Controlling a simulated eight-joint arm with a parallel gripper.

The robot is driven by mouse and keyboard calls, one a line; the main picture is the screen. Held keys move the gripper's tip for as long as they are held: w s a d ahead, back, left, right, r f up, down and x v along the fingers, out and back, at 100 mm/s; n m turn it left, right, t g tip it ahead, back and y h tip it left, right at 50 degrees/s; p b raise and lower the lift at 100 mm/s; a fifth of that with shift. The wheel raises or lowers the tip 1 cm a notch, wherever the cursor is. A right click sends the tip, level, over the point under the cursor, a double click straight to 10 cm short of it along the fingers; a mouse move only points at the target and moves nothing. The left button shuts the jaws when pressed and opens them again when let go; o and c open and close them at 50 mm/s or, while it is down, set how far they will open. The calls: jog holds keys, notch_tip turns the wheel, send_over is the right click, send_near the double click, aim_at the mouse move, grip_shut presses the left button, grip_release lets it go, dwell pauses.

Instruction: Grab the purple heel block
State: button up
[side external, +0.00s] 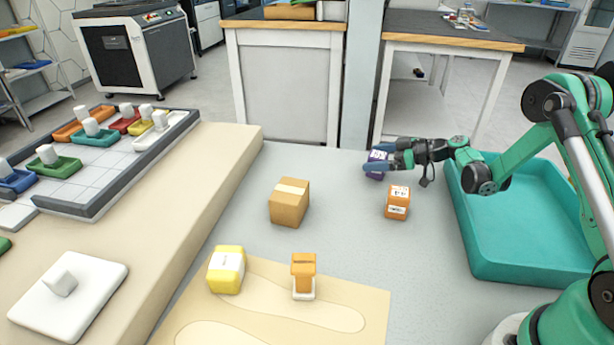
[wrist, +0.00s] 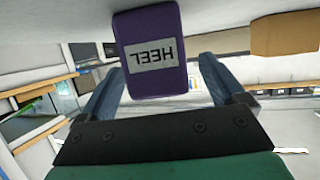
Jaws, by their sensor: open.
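The purple heel block (side external: 377,157) stands on the grey table near its far edge. In the wrist view the purple block (wrist: 150,22) shows a white label reading HEEL, upside down, and lies just ahead of and between my gripper's two blue fingers. My gripper (side external: 381,161) is open, with a finger on either side of the block in the side view. The wrist view shows the fingers (wrist: 160,80) spread apart. I cannot tell whether either finger touches the block.
An orange labelled block (side external: 397,202) stands close in front of my gripper. A tan block (side external: 289,202), a yellow block (side external: 227,270) and an orange-and-white piece (side external: 304,275) stand farther off. A teal tray (side external: 530,270) is at right. The table between the blocks is clear.

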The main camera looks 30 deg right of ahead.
grip_shut()
jog(key=shift+r, duration=0.15)
